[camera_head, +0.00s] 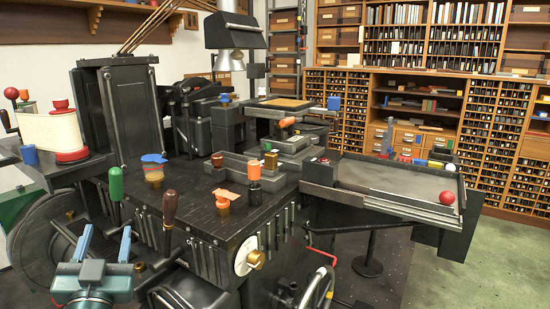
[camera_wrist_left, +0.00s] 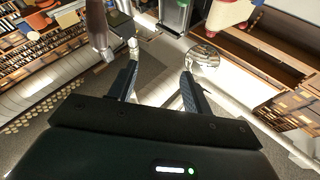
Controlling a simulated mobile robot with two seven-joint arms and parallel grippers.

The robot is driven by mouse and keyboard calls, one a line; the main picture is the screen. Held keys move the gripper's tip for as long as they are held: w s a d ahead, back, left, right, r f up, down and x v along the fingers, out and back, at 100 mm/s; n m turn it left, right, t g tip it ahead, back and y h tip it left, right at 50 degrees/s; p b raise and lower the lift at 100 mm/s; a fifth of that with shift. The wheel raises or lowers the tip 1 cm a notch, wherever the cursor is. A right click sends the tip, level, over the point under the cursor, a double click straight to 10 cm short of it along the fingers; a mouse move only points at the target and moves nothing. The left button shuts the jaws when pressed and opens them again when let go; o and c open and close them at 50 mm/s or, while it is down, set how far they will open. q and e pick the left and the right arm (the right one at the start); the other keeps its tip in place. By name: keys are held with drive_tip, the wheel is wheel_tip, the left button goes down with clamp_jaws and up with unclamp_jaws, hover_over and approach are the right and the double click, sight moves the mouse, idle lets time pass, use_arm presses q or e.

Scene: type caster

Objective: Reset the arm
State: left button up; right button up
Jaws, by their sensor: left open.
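My left gripper (camera_head: 104,236) is at the lower left of the head view, a teal body with two blue fingers spread apart. It points at the front of the black type-casting machine (camera_head: 200,205). In the left wrist view the gripper (camera_wrist_left: 160,78) also has its fingers apart, with nothing between them. A shiny round metal knob (camera_wrist_left: 203,60) shows near the right finger's tip there; I cannot tell if they touch. A dark handle (camera_head: 169,208) and a green handle (camera_head: 116,183) stand upright just beyond the gripper in the head view. My right gripper is not seen.
A black-edged tray table (camera_head: 385,184) with a red ball (camera_head: 446,198) extends to the right. A large wheel (camera_head: 45,250) stands at the left. A white dial (camera_head: 243,255) is on the machine's front. Green floor (camera_head: 480,270) is clear at the lower right.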

use_arm(q)
drive_tip(key=s+d+f+m+g+h+p, duration=0.3)
drive_tip(key=d+f+g+h+p, duration=0.25)
drive_tip(key=d+f+p, duration=0.3)
drive_tip(key=s+d+f+g+h+p, duration=0.4)
drive_tip(key=s+d+f, duration=0.5)
drive_tip(key=s, duration=0.3)
drive_tip(key=shift+s+d+f+m+g+h+p, duration=0.2)
drive_tip(key=shift+d+f+m+g+h+p, duration=0.2)
drive_tip(key=shift+d+g+p, duration=0.25)
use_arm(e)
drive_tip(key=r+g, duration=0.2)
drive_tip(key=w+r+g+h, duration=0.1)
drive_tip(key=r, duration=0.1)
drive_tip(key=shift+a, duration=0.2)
